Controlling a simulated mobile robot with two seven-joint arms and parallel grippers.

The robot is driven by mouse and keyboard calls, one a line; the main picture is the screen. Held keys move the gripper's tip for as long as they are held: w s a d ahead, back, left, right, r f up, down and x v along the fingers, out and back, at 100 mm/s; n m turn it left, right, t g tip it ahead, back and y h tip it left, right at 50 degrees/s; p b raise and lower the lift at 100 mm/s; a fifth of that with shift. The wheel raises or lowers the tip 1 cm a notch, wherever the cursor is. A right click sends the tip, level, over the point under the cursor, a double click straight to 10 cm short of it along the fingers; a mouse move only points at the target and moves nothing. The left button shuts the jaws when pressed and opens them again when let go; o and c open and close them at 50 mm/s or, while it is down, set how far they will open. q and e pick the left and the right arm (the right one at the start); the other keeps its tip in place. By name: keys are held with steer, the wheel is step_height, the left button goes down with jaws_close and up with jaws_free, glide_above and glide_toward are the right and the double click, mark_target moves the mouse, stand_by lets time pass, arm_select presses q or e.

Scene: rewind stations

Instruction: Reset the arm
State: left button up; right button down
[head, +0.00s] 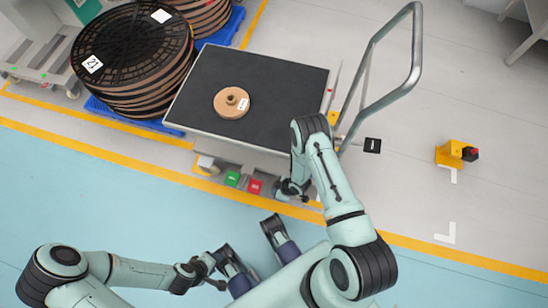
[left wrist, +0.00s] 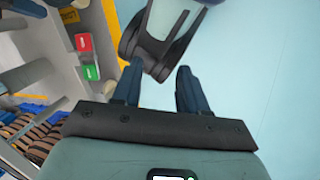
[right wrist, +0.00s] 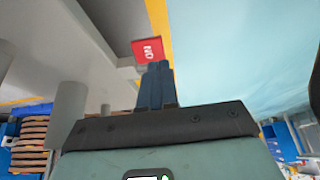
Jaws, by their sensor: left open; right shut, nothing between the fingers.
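My right arm reaches forward to the front edge of the cart (head: 278,76). My right gripper (head: 289,190) is low beside that edge, near the red block (head: 255,187). In the right wrist view, the gripper (right wrist: 155,84) has its fingers together and empty. The red block (right wrist: 148,50) with white lettering shows just beyond the fingertips; I cannot tell whether they touch. My left gripper (left wrist: 158,88) is open and empty over the blue floor. In the head view, the left arm's wrist (head: 190,276) is low at bottom left.
A tan reel (head: 231,103) with a white tag lies on the cart's black top. Stacked dark reels (head: 130,50) stand on a blue pallet at left. A green block (head: 232,178) is beside the red one. A yellow post (head: 450,154) stands right. The blue floor is open.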

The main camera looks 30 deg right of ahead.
steer(key=shift+r, duration=0.1)
stand_by(0.3)
arm_select(q)
step_height(320, 180, up, 15)
steer(key=s+d+g+p, duration=0.1)
steer(key=s+p, duration=0.1)
steer(key=p, duration=1.3)
steer(key=shift+g, duration=0.3)
arm_select(e)
steer(key=s+a+r+m+g, duration=0.1)
steer(key=s+r+m, duration=0.3)
steer(key=r, duration=0.5)
steer(key=s+a+r+m+g, duration=0.2)
steer(key=s+a+r+m, duration=0.2)
steer(key=r, duration=0.5)
steer(key=s+a+r+m+g, duration=0.1)
steer(key=s+a+r+m, duration=0.1)
steer(key=s+r+m, duration=0.2)
steer(key=s+r, duration=0.3)
steer(key=r, duration=0.3)
steer(key=shift+a+g, duration=0.2)
steer(key=shift+g, duration=0.2)
arm_select(q)
steer(key=shift+s+f, duration=0.1)
arm_select(e)
steer(key=shift+r, duration=0.1)
